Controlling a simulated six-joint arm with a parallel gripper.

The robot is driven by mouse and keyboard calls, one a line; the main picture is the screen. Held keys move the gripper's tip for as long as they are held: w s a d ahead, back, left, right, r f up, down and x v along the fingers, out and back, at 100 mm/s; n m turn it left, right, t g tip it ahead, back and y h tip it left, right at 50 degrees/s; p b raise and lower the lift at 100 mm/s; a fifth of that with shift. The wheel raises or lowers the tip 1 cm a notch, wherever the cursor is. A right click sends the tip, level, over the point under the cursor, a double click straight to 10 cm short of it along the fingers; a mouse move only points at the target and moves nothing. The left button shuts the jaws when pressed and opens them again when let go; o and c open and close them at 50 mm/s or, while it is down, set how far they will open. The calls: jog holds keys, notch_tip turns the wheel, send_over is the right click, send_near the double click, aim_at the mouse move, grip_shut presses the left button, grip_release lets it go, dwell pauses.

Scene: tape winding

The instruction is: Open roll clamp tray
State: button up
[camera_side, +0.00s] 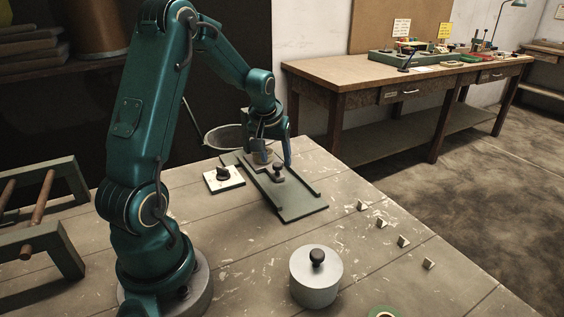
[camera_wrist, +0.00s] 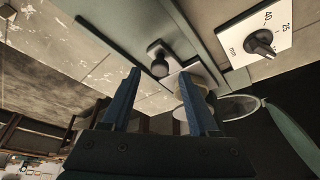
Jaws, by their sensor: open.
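The roll clamp tray is a long dark grey-green plate (camera_side: 304,208) lying on the worn table in the side view. A block with a dark knob (camera_side: 278,172) stands on it. In the wrist view the tray (camera_wrist: 118,22) runs across the top, with the knob (camera_wrist: 160,66) just beyond my fingertips. My gripper (camera_side: 275,163) is over the far end of the tray, with its blue fingers pointing down. The fingers are apart with nothing held between them, and the knob lines up with the gap in the wrist view (camera_wrist: 157,78). Contact with the knob cannot be told.
A white dial plate (camera_side: 223,179) lies left of the tray, with a round dish-like disc (camera_side: 226,137) behind it. A lidded grey pot (camera_side: 316,279) stands in front. Several small pale blocks (camera_side: 403,241) lie along the right. The table between pot and tray is clear.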

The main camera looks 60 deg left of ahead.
jog(key=shift+x, duration=1.05)
grip_shut()
dwell(0.7)
